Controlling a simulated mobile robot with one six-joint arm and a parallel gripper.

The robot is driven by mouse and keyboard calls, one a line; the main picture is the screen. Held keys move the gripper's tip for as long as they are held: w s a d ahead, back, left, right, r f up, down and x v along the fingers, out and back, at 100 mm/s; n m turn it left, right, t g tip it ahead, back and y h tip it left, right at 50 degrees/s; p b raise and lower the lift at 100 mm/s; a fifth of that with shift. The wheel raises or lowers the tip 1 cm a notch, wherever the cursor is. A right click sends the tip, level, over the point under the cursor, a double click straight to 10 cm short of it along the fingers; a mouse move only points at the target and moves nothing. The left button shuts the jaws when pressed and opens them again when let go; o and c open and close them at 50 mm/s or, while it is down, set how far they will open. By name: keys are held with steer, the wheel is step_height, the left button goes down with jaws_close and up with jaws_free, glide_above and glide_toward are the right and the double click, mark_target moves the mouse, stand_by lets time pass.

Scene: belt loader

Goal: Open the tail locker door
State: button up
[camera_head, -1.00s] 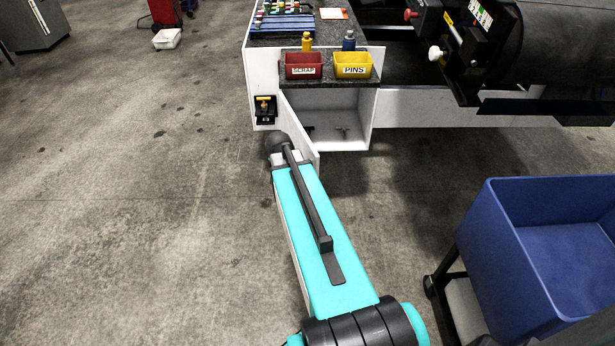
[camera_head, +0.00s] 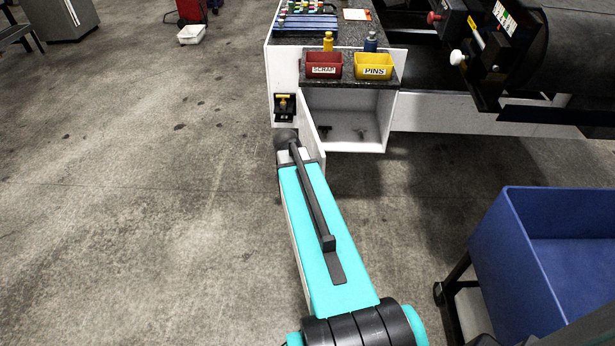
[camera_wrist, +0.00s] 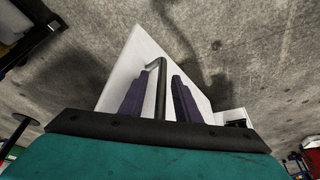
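The tail locker (camera_head: 345,119) is a white compartment under the dark bench top, and its inside shows. Its white door (camera_head: 313,128) stands swung outward from the left side, nearly edge-on in the head view. In the wrist view the door (camera_wrist: 133,62) is a white panel with a dark bar handle (camera_wrist: 160,82). My gripper (camera_wrist: 160,97) has its two dark fingers apart, one on each side of the handle. Firm contact with the handle cannot be seen. In the head view my arm hides the fingers and handle.
A red SCRAP bin (camera_head: 323,67) and a yellow PINS bin (camera_head: 374,66) stand on the bench above the locker. A blue tub on a cart (camera_head: 520,260) is at the right. The floor left of my arm is clear.

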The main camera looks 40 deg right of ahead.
steer(key=shift+r, duration=0.15)
steer(key=shift+r, duration=0.15)
steer(key=v, duration=1.3)
steer(key=shift+a, duration=0.15)
steer(key=shift+a, duration=0.1)
stand_by(0.5)
